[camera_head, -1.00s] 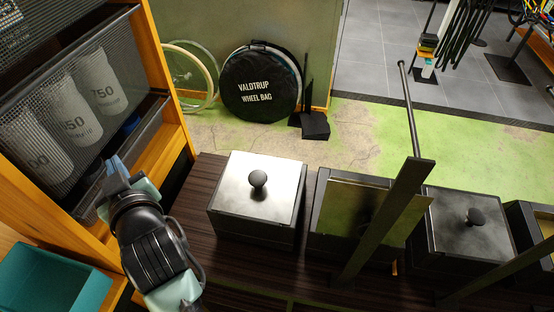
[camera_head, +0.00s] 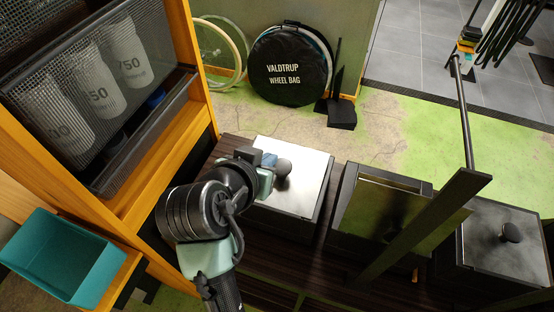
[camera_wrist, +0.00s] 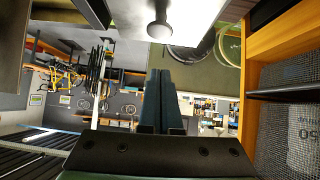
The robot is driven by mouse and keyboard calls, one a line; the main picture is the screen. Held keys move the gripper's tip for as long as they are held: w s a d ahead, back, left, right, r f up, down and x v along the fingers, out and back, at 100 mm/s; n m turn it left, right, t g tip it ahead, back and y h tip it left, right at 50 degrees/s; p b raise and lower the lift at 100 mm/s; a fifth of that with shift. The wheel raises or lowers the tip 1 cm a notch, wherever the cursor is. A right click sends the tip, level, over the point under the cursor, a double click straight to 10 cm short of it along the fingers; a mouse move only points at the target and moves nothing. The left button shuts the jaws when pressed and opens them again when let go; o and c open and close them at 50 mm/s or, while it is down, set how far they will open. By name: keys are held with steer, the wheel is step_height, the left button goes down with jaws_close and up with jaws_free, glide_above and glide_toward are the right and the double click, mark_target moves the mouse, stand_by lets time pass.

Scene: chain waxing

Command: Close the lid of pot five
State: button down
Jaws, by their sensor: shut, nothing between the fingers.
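Three square metal pots stand in a row on the dark slatted bench, with no readable numbers. The left pot's shiny lid (camera_head: 302,178) lies flat on its box, with a dark round knob (camera_head: 284,168). This knob (camera_wrist: 160,28) also shows in the wrist view, ahead of the fingertips. The middle pot has a lid (camera_head: 382,212) that stands tilted up and mirrors the green floor; a dark bar hides part of it. The right pot's lid (camera_head: 490,238) lies flat with a knob. My gripper (camera_head: 268,165) is shut and empty, beside the left pot's knob; whether it touches cannot be told.
A wooden shelf with a mesh basket (camera_head: 100,95) of white bottles stands at the left. A teal bin (camera_head: 62,257) is at the lower left. A wheel bag (camera_head: 290,66) leans on the wall behind.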

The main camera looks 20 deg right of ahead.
mark_target(280, 167)
steer(key=w+f, duration=0.1)
steer(key=w+d+f+p, duration=0.1)
steer(key=f, duration=0.1)
steer(key=w+d+f+p, duration=0.1)
steer(key=f, duration=0.1)
steer(key=shift+w+d+f, duration=0.1)
steer(key=shift+d+f, duration=0.05)
steer(key=shift+f, duration=0.05)
steer(key=shift+d+f, duration=0.1)
steer(key=shift+f, duration=0.6)
steer(key=shift+w+f, duration=0.1)
steer(key=shift+w+d+f+b, duration=0.15)
steer(key=shift+f+b, duration=0.3)
steer(key=shift+b, duration=0.05)
steer(key=shift+w+d+f+b, duration=0.1)
steer(key=shift+f+b, duration=0.3)
steer(key=shift+b, duration=0.05)
steer(key=shift+f, duration=0.1)
